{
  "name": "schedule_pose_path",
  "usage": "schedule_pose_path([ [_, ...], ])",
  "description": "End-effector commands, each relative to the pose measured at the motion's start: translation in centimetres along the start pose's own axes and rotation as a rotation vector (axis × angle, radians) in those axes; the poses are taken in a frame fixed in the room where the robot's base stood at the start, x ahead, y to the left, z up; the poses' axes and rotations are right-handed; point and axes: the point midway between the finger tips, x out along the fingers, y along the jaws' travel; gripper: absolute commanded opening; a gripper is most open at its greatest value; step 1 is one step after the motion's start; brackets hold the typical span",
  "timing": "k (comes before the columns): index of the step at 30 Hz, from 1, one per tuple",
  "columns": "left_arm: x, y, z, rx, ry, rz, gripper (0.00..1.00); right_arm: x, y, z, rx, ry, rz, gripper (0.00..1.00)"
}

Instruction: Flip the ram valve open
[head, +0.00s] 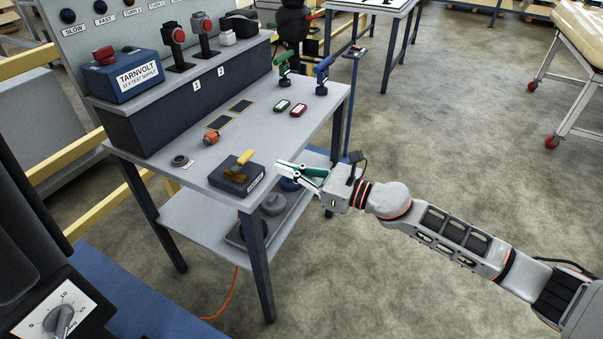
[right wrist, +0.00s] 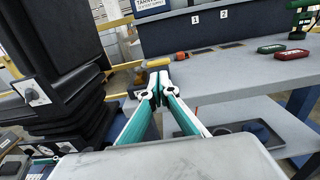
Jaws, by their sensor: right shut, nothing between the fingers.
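The valve is a dark block on the grey table near its front edge, with a yellow lever (head: 241,162) tilted on top. The label on the block's front (head: 235,181) is too small to read. My right gripper (head: 279,169) is shut and empty, just right of the block at about table-edge height, apart from the lever in the head view. In the right wrist view my fingertips (right wrist: 158,90) meet in front of the yellow lever (right wrist: 156,63) and hide much of the block. My left gripper is not in view.
The grey table (head: 200,160) also holds an orange-capped part (head: 211,136), a dark ring (head: 180,160), and green and blue tools (head: 322,75) farther back. A blue Tarnvolt box (head: 125,78) stands on the raised shelf. Open floor (head: 440,130) lies to the right.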

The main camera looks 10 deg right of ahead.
Motion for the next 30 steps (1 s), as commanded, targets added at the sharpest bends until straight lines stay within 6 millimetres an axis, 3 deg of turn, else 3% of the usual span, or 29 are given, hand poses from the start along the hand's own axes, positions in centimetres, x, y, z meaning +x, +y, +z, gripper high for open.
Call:
schedule_pose_path([
  [6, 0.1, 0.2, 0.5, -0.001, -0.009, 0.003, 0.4, 4.2, 0.1, 0.0, 0.001, -0.001, 0.001, 0.0],
  [12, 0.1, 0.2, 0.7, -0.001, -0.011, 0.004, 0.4, 6.4, 0.0, -0.1, 0.001, 0.001, 0.0, 0.0],
  [30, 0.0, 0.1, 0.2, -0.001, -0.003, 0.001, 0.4, 6.9, -0.1, -0.2, 0.002, 0.001, 0.006, 0.0],
])
